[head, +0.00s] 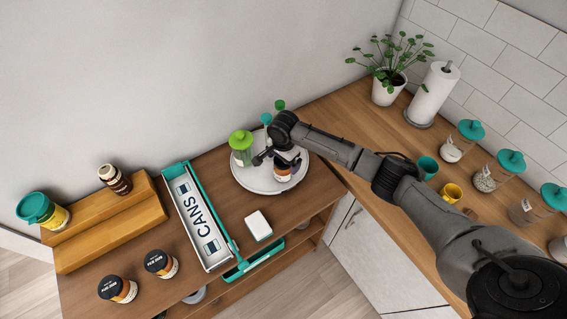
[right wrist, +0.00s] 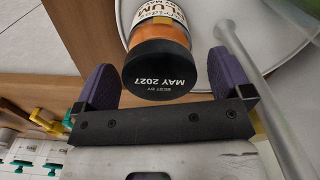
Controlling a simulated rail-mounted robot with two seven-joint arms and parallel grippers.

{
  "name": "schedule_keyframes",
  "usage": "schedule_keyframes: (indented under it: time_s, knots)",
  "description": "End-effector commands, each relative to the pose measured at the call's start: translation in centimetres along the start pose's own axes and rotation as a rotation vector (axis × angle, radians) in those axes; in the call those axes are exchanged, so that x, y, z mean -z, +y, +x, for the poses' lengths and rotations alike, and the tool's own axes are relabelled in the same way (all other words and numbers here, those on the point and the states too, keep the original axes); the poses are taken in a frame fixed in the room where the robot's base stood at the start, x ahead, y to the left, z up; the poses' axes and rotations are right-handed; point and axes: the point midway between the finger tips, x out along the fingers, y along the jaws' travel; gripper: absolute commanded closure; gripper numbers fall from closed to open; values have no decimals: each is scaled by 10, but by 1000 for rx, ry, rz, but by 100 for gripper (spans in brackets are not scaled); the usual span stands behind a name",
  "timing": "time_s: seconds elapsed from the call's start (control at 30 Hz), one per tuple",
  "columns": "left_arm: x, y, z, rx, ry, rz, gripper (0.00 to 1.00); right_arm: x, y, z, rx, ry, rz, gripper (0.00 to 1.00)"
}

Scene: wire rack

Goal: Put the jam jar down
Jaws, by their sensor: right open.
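The jam jar (head: 283,172), with a black lid and orange contents, stands on the white round tray (head: 255,184) near its right side. In the right wrist view the jar (right wrist: 160,68) shows a "PLUM" label and a lid reading "BEST BY MAY 2027". My right gripper (head: 277,159) is over the jar. Its purple fingers are open, one on each side of the jar, with visible gaps in the right wrist view (right wrist: 161,62). The arm partly hides the jar in the head view. My left gripper is not in view.
A CANS bin (head: 203,222), a white box (head: 258,225), two black-lidded jars (head: 160,264) and a stepped wooden rack (head: 110,226) are to the left.

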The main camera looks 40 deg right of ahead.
Motion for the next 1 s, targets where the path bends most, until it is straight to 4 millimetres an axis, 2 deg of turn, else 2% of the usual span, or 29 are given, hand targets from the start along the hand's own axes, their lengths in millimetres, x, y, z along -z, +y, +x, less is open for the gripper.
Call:
schedule_keyframes:
  time_s: [0.1, 0.3, 0.53, 0.83, 0.93, 1.0]
  knots:
    - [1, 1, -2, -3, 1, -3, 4, 0, -1, -25, 4, -1, -2, 3]
    - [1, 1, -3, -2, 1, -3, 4, 0, -1, -60, 3, 0, -1, 3]
    - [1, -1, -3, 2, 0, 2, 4, 0, -1, -87, 3, 0, -1, 3]
    - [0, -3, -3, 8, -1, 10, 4, -1, 0, -95, 0, 0, -7, 3]
    - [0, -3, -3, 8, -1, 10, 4, -12, 5, -85, 1, -3, -59, 3]
    - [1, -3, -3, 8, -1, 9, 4, -27, 13, -70, 7, -6, -143, 3]
